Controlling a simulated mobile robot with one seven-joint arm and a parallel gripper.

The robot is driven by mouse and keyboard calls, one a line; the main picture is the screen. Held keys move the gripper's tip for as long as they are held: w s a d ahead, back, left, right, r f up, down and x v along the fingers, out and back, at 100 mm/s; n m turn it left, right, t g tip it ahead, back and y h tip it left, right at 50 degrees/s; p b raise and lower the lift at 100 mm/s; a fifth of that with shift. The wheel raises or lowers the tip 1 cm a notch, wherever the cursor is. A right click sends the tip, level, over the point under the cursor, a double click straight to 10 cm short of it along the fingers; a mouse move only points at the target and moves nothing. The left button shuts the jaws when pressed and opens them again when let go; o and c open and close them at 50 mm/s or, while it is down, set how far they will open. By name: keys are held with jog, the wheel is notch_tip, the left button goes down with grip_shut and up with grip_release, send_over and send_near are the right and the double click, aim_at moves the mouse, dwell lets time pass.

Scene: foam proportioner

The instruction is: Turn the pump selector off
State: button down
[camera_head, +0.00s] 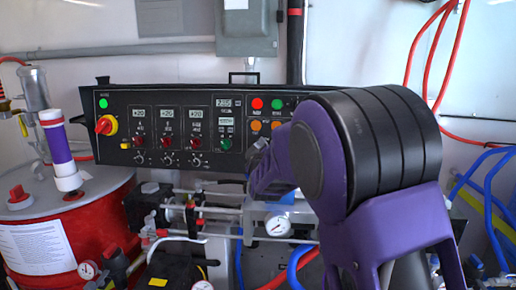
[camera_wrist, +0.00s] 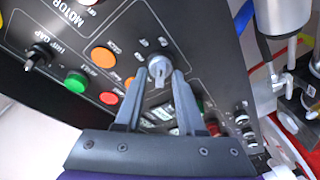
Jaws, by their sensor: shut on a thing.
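The pump selector (camera_wrist: 157,66) is a small grey knob on the black control panel, in the wrist view between the two grey fingers of my gripper (camera_wrist: 157,82). The fingers are shut on the knob from both sides. Its handle runs roughly up and down in this view. The small labels around it are too blurred to read. In the head view my own purple and black arm covers the knob and the fingertips; the black control panel (camera_head: 151,113) shows to the left of the arm.
Orange (camera_wrist: 103,58), green (camera_wrist: 75,81) and red (camera_wrist: 109,98) buttons sit close beside the knob, with a black toggle (camera_wrist: 37,55) farther left. A red drum (camera_head: 45,235), pipes and a gauge (camera_head: 277,226) crowd the space below the panel.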

jog(key=n+g, duration=0.1)
jog(key=n, duration=0.3)
jog(key=shift+y, duration=0.4)
jog(key=shift+n+g+p, duration=0.5)
jog(key=shift+n, duration=1.6)
jog(key=c, duration=0.9)
grip_release()
